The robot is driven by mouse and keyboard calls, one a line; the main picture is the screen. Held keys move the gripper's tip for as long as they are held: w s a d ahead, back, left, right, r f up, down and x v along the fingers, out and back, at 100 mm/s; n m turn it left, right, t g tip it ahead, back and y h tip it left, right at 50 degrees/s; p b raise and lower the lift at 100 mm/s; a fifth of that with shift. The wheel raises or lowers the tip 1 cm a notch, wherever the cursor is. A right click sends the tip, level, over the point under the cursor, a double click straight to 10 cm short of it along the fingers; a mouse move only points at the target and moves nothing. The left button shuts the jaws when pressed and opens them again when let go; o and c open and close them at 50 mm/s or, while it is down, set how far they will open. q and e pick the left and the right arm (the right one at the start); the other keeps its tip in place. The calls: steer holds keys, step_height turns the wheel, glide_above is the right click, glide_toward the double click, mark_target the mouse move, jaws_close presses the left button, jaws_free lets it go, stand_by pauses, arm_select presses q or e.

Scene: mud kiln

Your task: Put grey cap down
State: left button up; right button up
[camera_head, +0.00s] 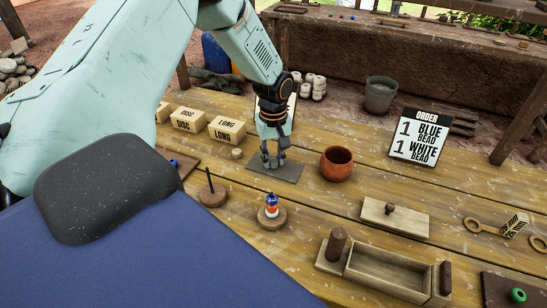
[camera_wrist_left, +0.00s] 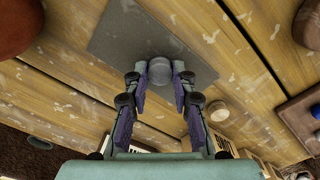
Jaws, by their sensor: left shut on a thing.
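My left gripper (camera_head: 272,163) points down over a flat dark grey mat (camera_head: 290,173) on the wooden table. In the left wrist view, the gripper (camera_wrist_left: 160,78) is shut on a round grey cap (camera_wrist_left: 160,68), one finger on each side. The cap is over the grey mat (camera_wrist_left: 110,35), very low; I cannot tell whether it touches the mat. In the head view the fingers mostly hide the cap. My right gripper is not in view.
A brown clay pot (camera_head: 337,164) stands right of the mat. A small wooden disc (camera_head: 237,153) and the "LONG" box (camera_head: 227,130) are to the left. A stand with coloured beads (camera_head: 271,213) is in front. An order sign (camera_head: 418,138) stands to the right.

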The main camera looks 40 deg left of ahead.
mark_target(273, 161)
arm_select(q)
steer(key=shift+a, duration=0.1)
steer(key=o, duration=0.7)
steer(key=shift+f, duration=0.1)
step_height(273, 161, up, 12)
steer(key=shift+r+p, duration=0.2)
steer(key=shift+p, duration=0.9)
steer(key=shift+s, duration=0.1)
